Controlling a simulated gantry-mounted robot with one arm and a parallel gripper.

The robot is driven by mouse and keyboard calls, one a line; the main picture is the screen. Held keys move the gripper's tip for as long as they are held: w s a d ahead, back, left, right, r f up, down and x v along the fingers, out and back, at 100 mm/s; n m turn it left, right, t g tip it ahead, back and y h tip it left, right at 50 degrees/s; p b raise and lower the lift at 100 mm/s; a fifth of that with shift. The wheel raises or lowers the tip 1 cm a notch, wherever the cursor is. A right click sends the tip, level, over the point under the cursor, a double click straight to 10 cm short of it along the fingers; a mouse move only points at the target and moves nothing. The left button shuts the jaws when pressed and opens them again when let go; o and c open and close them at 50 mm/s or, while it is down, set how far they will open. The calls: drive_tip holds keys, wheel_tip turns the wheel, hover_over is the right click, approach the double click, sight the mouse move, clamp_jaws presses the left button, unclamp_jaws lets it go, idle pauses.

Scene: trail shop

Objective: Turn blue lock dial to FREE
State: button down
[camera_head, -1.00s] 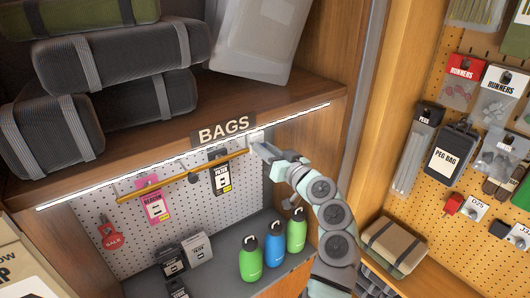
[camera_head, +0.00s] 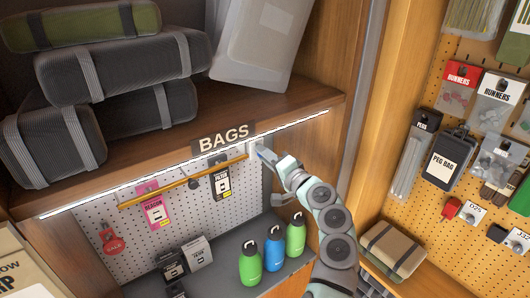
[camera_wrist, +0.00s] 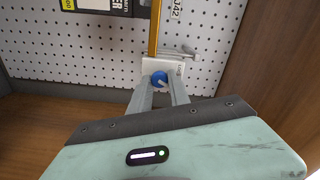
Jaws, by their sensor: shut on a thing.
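The blue lock dial (camera_wrist: 159,79) sits on a white plate (camera_wrist: 158,69) at the end of the orange bar. My gripper (camera_wrist: 158,88) is shut on the dial, with one finger on each side of it in the wrist view. In the head view my gripper (camera_head: 262,152) reaches the white plate (camera_head: 258,147) below the right end of the BAGS sign, and the dial is hidden behind the fingers.
The orange bar (camera_head: 185,181) runs left across the pegboard (camera_head: 120,225) in front of hanging packs. Green and blue bottles (camera_head: 273,255) stand on the shelf below. A wooden side wall (camera_wrist: 267,60) stands close on the right.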

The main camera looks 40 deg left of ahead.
drive_tip(key=shift+m+p, duration=0.95)
drive_tip(key=shift+m, duration=0.95)
drive_tip(key=c, duration=1.3)
unclamp_jaws()
drive_tip(key=shift+o, duration=0.2)
drive_tip(key=b+v, duration=0.2)
drive_tip(key=v, duration=0.8)
drive_tip(key=shift+d, duration=0.4)
